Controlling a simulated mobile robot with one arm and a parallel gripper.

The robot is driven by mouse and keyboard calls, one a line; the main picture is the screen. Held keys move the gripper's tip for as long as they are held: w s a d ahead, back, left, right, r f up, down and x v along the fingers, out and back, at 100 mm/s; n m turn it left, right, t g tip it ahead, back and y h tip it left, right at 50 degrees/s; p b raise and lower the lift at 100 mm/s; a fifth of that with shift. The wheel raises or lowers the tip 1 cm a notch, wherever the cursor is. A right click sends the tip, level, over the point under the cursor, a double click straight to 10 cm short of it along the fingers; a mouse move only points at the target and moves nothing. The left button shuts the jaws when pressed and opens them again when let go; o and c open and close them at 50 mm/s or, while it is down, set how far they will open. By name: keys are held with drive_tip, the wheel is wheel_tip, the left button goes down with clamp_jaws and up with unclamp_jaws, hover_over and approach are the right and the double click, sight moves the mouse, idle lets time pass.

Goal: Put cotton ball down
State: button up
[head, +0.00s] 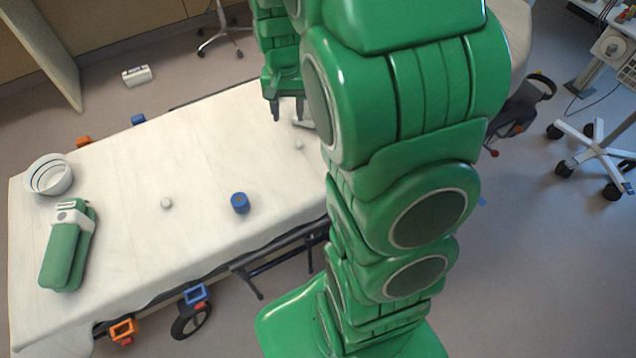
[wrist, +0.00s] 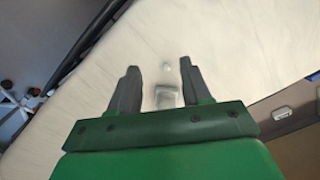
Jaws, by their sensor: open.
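My gripper (head: 287,112) is open above the far right part of the white-sheeted stretcher (head: 130,150). A small white ball, likely the cotton ball (head: 298,146), lies on the sheet near it. In the wrist view the ball (wrist: 166,68) shows just past the two fingertips (wrist: 160,68), with nothing held. A pale, blurred block-like thing (wrist: 167,97) shows between the fingers; in the head view it is partly hidden by my arm (head: 303,122). A second, slightly larger white round thing (head: 166,202) lies mid-sheet.
A blue cylinder (head: 240,203) stands near the stretcher's front edge. A white bowl (head: 49,178) and a green case with a white top (head: 68,245) are at the left end. Sheet between them is mostly free. A wheeled stand (head: 590,150) is at right.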

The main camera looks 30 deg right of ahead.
drive_tip(key=s+a+r+n, duration=0.2)
drive_tip(key=s+r, duration=0.2)
drive_tip(key=s, duration=0.5)
drive_tip(key=s+a+r+n, duration=0.2)
drive_tip(key=s+a+r, duration=0.1)
drive_tip(key=s, duration=0.6)
drive_tip(key=s+a+r+n+g, duration=0.1)
drive_tip(key=s+r, duration=0.3)
drive_tip(key=s, duration=0.6)
drive_tip(key=shift+a+r+n, duration=0.35)
drive_tip(key=shift+a+n, duration=0.05)
drive_tip(key=shift+a, duration=0.3)
